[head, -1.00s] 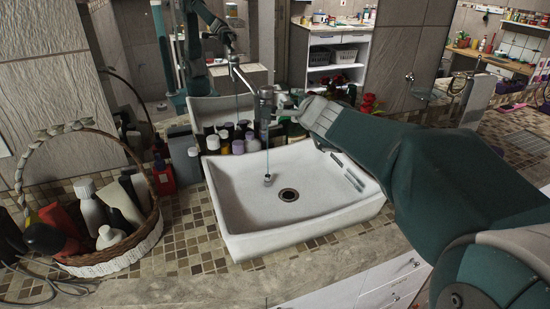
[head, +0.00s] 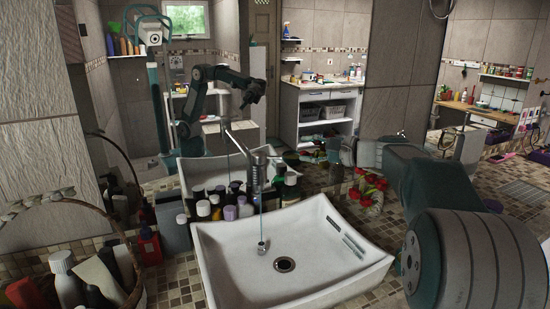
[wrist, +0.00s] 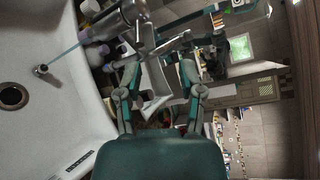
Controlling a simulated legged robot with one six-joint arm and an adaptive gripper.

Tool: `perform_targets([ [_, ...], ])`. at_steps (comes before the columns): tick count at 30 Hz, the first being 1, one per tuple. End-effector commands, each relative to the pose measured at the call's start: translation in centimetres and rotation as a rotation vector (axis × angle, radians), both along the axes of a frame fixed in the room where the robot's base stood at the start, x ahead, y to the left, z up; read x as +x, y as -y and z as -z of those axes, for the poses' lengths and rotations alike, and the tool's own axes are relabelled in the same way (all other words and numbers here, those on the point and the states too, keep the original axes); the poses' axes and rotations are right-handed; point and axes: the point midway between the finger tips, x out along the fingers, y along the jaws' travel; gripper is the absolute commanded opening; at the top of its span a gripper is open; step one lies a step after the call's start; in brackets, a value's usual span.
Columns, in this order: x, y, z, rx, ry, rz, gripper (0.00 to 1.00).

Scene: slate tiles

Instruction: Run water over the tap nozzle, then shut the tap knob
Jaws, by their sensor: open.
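The chrome tap (head: 257,174) stands behind the white basin (head: 330,276). In the wrist view the tap (wrist: 116,19) is at top left. A thin bluish stream of water (head: 261,222) falls from it onto a small metal piece (head: 262,248) in the basin, left of the dark drain (head: 284,264). My gripper (head: 318,150) is right of the tap and apart from it, partly lost against the background. In the wrist view my gripper (wrist: 162,82) has its fingers spread, with nothing held. I cannot make out the knob's setting.
Several bottles (head: 215,207) crowd behind the basin under the mirror, which reflects the arm and sink. A wicker basket (head: 125,262) with bottles is at left. Red flowers (head: 372,186) stand right of the basin, near my arm. The basin's inside is mostly clear.

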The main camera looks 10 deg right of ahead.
Motion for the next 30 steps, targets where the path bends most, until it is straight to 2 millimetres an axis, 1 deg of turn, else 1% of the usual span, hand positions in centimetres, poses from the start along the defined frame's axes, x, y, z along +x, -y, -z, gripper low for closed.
perform_targets([
  [1, -0.4, 0.9, 0.5, 0.004, -0.040, -0.031, 0.50],
  [4, -1.2, 1.8, 1.3, 0.010, -0.111, -0.082, 0.50],
  [7, -1.6, 2.2, 1.6, 0.015, -0.146, -0.105, 0.50],
  [10, -1.4, 1.8, 1.8, 0.015, -0.153, -0.111, 0.50],
  [14, -0.5, 0.3, 2.2, 0.015, -0.152, -0.113, 0.50],
  [24, 2.9, -4.8, 3.5, 0.015, -0.149, -0.112, 0.50],
  [30, 4.0, -6.4, 3.9, 0.016, -0.149, -0.109, 0.50],
])
